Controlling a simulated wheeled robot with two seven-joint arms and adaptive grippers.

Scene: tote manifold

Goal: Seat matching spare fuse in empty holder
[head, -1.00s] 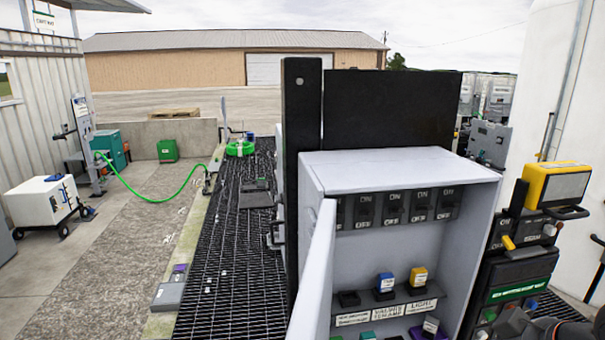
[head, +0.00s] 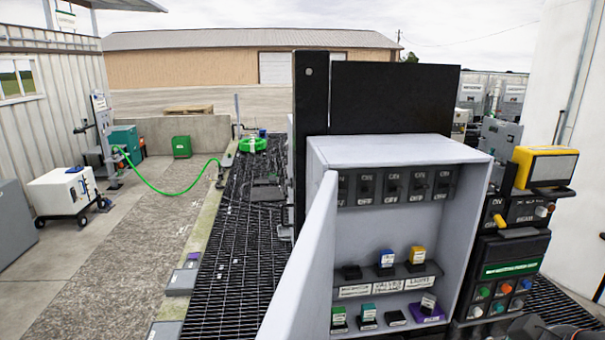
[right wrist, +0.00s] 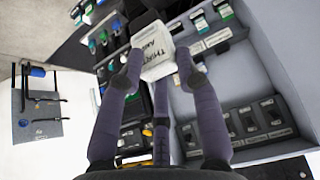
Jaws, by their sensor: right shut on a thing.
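The open grey fuse box (head: 465,180) stands right of centre in the head view. Below are a green fuse (head: 339,318), a teal fuse (head: 368,314), an empty black spot (head: 396,318) and a purple fuse (head: 427,309). In the right wrist view my right gripper (right wrist: 158,68) is shut on a white-labelled fuse (right wrist: 157,50), its lettering partly readable as "thirty amp". My left gripper is out of view.
Breaker switches (head: 391,186) line the box top. The box door (head: 305,265) is swung open on the left. A button panel (head: 512,275) and a yellow-topped meter (head: 545,166) stand close on the right. Grating (head: 235,260) runs along the left.

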